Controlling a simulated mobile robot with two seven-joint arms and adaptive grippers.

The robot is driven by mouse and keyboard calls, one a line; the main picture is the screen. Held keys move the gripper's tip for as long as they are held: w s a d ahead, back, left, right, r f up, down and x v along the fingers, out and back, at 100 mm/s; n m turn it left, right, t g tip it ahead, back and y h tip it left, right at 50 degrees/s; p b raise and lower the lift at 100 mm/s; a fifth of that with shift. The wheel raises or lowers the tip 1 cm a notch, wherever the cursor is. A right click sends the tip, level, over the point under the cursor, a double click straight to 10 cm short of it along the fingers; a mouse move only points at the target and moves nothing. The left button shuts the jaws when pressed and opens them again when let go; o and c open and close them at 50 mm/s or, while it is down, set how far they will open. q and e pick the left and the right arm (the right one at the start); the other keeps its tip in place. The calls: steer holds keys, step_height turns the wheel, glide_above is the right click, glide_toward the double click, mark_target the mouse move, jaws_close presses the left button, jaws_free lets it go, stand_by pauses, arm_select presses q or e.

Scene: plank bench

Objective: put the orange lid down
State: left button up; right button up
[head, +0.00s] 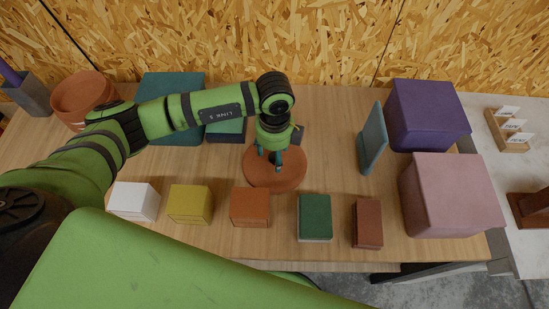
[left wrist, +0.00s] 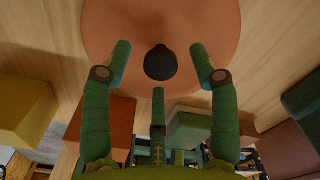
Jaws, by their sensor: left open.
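The orange lid (head: 261,177) is a round disc lying flat on the plank bench, near the middle. In the left wrist view the lid (left wrist: 115,35) fills the upper middle, with its dark round knob (left wrist: 160,63) at its centre. My left gripper (head: 277,160) is over the lid, pointing down. In the left wrist view the fingers of the left gripper (left wrist: 160,75) are spread around the knob, with gaps on every side. The gripper hides part of the lid and the knob in the head view. My right gripper is not in view.
In front stand a white box (head: 134,201), a yellow box (head: 189,204), an orange box (head: 250,207), a green box (head: 315,217) and a brown box (head: 367,223). A thin blue-grey panel (head: 373,138), purple box (head: 427,115) and pink box (head: 451,195) stand right. An orange pot (head: 83,98) stands back left.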

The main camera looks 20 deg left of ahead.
arm_select(q)
steer(key=shift+f, duration=1.1)
jaws_close()
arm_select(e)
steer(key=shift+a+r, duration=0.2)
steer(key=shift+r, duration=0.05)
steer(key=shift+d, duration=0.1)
